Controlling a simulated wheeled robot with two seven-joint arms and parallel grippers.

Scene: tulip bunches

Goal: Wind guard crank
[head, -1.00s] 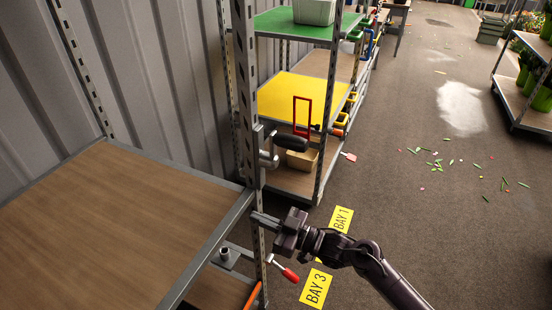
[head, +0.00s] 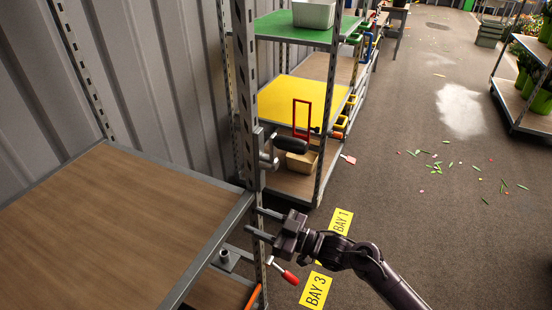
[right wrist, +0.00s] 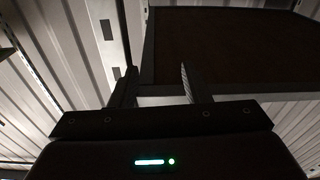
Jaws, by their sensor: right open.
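A grey metal crank (head: 266,161) with a thick black handle (head: 291,146) is mounted on the perforated shelf post (head: 246,110). The handle sticks out to the right. My right gripper (head: 256,222) is below the crank, beside the post and the front corner of the wooden shelf. Its two fingers are apart with nothing visible between them, and it does not touch the crank. In the right wrist view, the open fingers (right wrist: 160,85) point toward the dark shelf (right wrist: 230,50); the crank cannot be made out there. My left gripper is not in view.
The wooden shelf (head: 115,225) fills the lower left. A red-handled lever (head: 287,275) sits below my right gripper. Behind the post stands a rack with a yellow shelf (head: 290,98) and a red frame (head: 302,117).

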